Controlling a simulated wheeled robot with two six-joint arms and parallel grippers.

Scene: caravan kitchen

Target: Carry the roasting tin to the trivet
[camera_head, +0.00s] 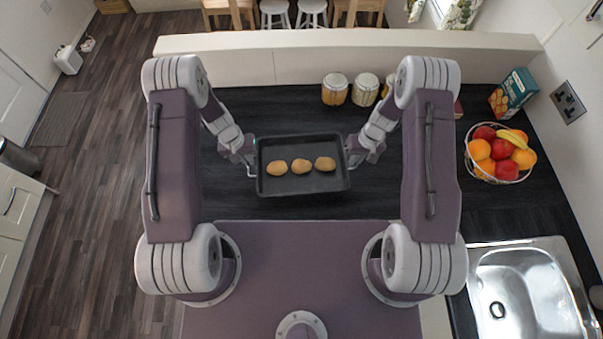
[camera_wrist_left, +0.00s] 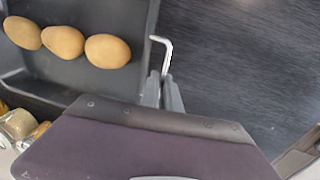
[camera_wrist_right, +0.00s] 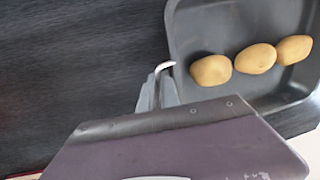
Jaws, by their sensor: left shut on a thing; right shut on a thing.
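The dark grey roasting tin (camera_head: 302,185) is between my two grippers in the head view, with three potatoes (camera_head: 301,166) in a row inside it. My left gripper (camera_head: 250,168) is shut on the tin's left wire handle; the handle shows between the fingers in the left wrist view (camera_wrist_left: 163,75). My right gripper (camera_head: 352,160) is shut on the right handle, seen in the right wrist view (camera_wrist_right: 160,80). The tin looks roughly level over the dark worktop; I cannot tell its height. I cannot make out a trivet in any view.
A wire fruit bowl (camera_head: 480,174) stands on the worktop at right. Several jars (camera_head: 335,90) stand at the back, and a teal box (camera_head: 513,93) at the back right. A steel sink (camera_head: 520,300) is at the lower right. Dark worktop between tin and bowl looks clear.

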